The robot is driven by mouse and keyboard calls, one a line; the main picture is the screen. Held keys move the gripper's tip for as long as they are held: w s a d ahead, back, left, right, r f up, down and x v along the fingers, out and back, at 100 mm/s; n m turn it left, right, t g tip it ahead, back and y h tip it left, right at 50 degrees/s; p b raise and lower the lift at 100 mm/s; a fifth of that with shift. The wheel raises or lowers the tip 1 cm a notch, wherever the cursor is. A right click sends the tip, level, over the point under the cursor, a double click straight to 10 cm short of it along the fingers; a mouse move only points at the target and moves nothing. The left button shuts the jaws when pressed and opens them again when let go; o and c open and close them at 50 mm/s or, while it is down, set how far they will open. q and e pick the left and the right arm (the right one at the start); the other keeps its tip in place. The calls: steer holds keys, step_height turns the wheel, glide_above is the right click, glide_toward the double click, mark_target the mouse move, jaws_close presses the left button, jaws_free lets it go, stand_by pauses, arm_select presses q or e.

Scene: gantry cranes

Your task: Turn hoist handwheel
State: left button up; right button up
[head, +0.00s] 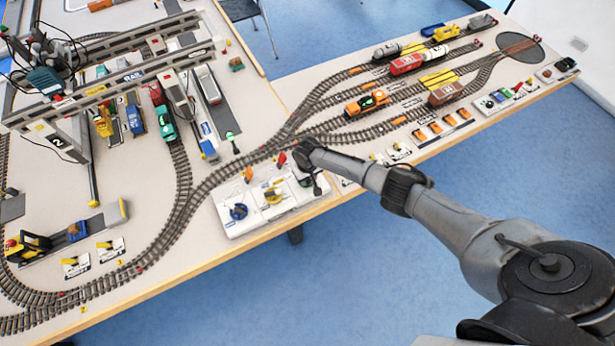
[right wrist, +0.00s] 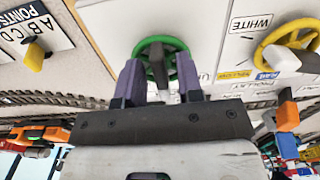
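A white control panel (head: 230,227) at the table's front edge carries a blue handwheel (head: 238,212) and a yellow handwheel (head: 274,195). The yellow handwheel also shows at the upper right of the right wrist view (right wrist: 268,50). A green handwheel (right wrist: 160,43) is at the top middle of the right wrist view; in the head view my right arm mostly hides it. My right gripper (right wrist: 159,78) is open, its two purple fingers apart at the green handwheel's left and right sides. Whether they touch its rim I cannot tell. My left gripper is not in view.
A grey gantry crane (head: 120,72) spans the tracks at the left. Tracks with an orange locomotive (head: 366,103) and several wagons run behind and right of the panel. A small post with a green top (head: 231,138) stands behind the panel.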

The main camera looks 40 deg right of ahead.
steer(key=shift+o, duration=0.2)
steer(key=shift+r, duration=0.55)
step_height(320, 180, up, 13)
steer(key=p, duration=0.2)
steer(key=shift+f, duration=0.15)
